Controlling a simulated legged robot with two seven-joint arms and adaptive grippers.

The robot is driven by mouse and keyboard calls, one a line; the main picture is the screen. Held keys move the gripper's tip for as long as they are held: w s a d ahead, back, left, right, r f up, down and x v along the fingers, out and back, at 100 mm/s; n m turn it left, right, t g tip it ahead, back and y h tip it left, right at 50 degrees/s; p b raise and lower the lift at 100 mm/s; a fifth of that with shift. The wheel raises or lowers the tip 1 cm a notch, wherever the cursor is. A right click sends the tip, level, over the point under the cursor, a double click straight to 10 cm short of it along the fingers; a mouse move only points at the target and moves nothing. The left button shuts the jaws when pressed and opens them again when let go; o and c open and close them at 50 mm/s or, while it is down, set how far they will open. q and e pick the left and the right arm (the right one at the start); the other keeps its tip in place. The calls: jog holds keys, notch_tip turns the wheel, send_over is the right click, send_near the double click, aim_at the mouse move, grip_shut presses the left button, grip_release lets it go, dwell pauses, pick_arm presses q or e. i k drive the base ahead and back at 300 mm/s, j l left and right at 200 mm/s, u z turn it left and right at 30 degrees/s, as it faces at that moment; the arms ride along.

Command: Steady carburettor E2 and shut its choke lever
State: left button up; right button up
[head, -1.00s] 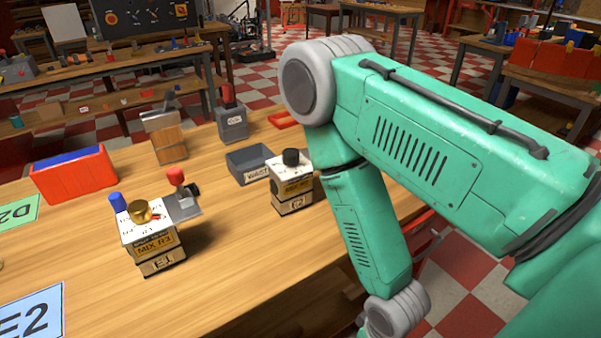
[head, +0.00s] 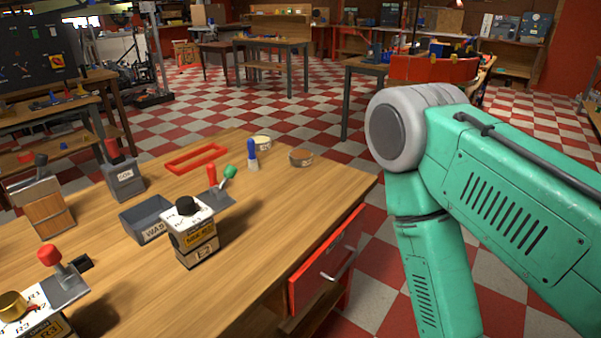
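Carburettor E2 (head: 196,245) is a white and wooden-toned box with a black knob (head: 186,205) on top. It stands upright on the workbench, left of the picture's middle. Behind its right side are a grey plate (head: 218,199), a red-tipped lever (head: 211,177) and a green-tipped lever (head: 230,172). I cannot tell which of these is the choke lever or how it is set. My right arm comes down on the right, well apart from E2, and its gripper is below the picture. My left gripper is out of view.
Another carburettor (head: 35,318) with a brass knob is cut off at the lower left. A grey bin (head: 146,219) stands beside E2. Behind are a red tray frame (head: 196,158), a blue-topped item (head: 252,155) and a round tin (head: 300,158). A red drawer (head: 325,262) is at the bench front.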

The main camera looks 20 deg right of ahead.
aim_at(230, 171)
jog(key=z, duration=0.15)
jog(key=k, duration=0.4)
jog(key=i+l+u, duration=0.15)
jog(key=l, duration=0.2)
jog(key=i+l+u, duration=0.2)
jog(key=l, duration=0.15)
jog(key=l+u, duration=0.15)
jog(key=l, duration=0.2)
jog(key=i+l+u, duration=0.2)
jog(key=l, duration=0.2)
